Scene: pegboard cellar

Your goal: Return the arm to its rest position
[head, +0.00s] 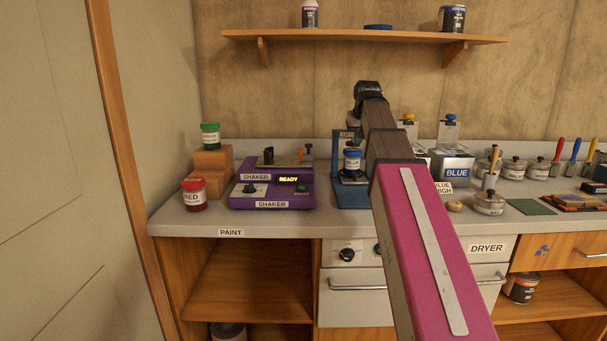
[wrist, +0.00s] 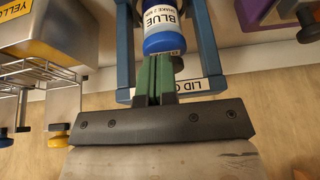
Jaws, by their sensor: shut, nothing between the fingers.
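My arm (head: 415,230) reaches forward from the lower right of the head view over the counter, its far end near the blue stand. In the wrist view my gripper (wrist: 155,65) is shut, its green fingers together with nothing between them. A jar with a blue lid and a BLUE label (wrist: 163,25) is just beyond the fingertips; whether they touch it I cannot tell. The same jar (head: 352,160) sits in the blue lid stand (head: 338,185) in the head view. The gripper's fingers are hidden behind my arm in the head view.
A purple shaker (head: 270,190) reading READY, a red jar (head: 194,195) and a green-lidded jar (head: 210,135) on wooden steps stand left. A BLUE dispenser (head: 452,167) is close right of my arm. A wooden shelf (head: 350,36) hangs above. The counter's front left edge is clear.

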